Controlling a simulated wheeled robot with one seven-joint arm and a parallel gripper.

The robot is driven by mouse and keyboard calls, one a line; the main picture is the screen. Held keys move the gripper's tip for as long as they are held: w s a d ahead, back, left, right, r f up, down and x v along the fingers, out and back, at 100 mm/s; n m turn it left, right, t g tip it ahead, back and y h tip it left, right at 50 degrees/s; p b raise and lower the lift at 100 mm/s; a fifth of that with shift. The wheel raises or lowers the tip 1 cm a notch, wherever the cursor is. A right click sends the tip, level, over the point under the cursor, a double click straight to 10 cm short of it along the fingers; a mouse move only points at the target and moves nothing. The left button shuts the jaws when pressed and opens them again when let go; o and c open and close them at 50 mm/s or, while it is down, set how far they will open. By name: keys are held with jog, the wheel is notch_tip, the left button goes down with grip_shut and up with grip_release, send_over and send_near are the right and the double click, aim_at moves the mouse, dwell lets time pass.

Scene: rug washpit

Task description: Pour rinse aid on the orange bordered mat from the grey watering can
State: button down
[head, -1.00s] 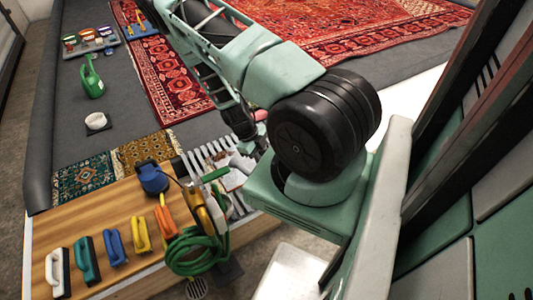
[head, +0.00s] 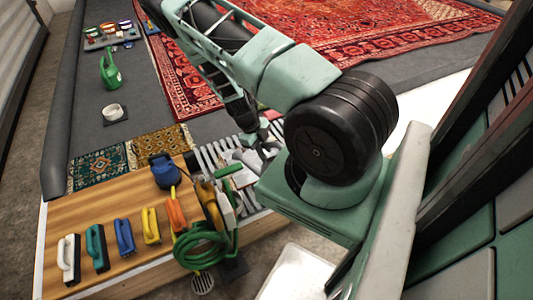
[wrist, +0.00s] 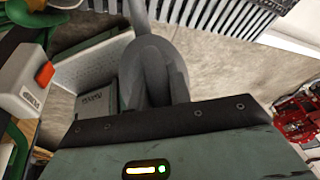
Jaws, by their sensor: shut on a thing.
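My gripper (wrist: 152,100) is shut on a smooth grey part in the wrist view, which looks like the grey watering can (wrist: 150,62). A narrow grey piece runs up from it; the rest of the can is hidden. In the head view my gripper (head: 262,138) hangs low by the slatted grate, partly behind my arm, and its hold is hard to see. Two small patterned mats lie side by side beyond the wooden bench: a teal one (head: 100,168) and a golden-orange one (head: 158,148).
A green watering can (head: 110,70) and a white bowl (head: 113,111) stand on the grey floor. A large red rug (head: 350,35) lies behind.

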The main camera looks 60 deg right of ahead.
jog(key=w+d+b, duration=0.1)
jog(key=w+d, duration=0.2)
jog(key=w, duration=0.1)
jog(key=s+d+b, duration=0.2)
jog(key=s+d, duration=0.4)
jog(key=d, duration=0.3)
jog(key=s+d+b, duration=0.3)
jog(key=s+d, duration=0.3)
jog(key=d, duration=0.4)
dwell(1.9)
jog(key=shift+d+r, duration=0.1)
